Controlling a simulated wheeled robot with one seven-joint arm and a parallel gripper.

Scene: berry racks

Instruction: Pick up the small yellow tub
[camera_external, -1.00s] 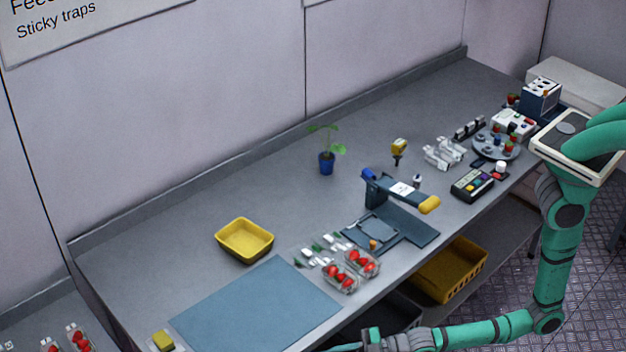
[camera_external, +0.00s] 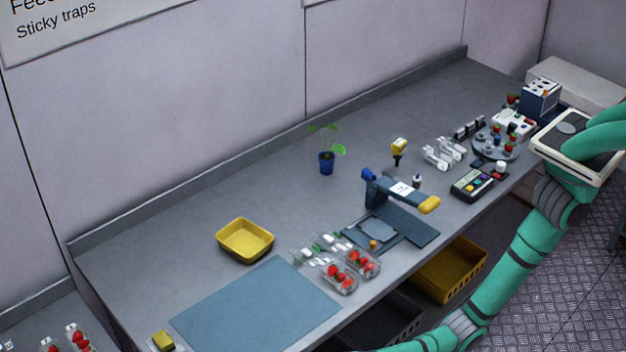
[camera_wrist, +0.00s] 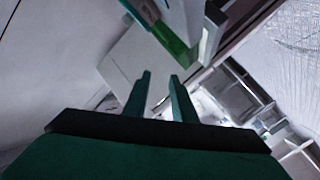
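The small yellow tub (camera_external: 245,240) is an open, rounded rectangular tray. It stands upright on the grey bench, behind the blue-grey mat, and looks empty. My gripper (camera_wrist: 159,76) shows in the wrist view with its two dark green fingers apart and nothing visible between them. In the external view my gripper is out of frame past the bottom edge, well away from the tub. The tub cannot be made out in the wrist view.
The blue-grey mat (camera_external: 255,305) lies in front of the tub. A yellow crate (camera_external: 450,270) sits under the bench.

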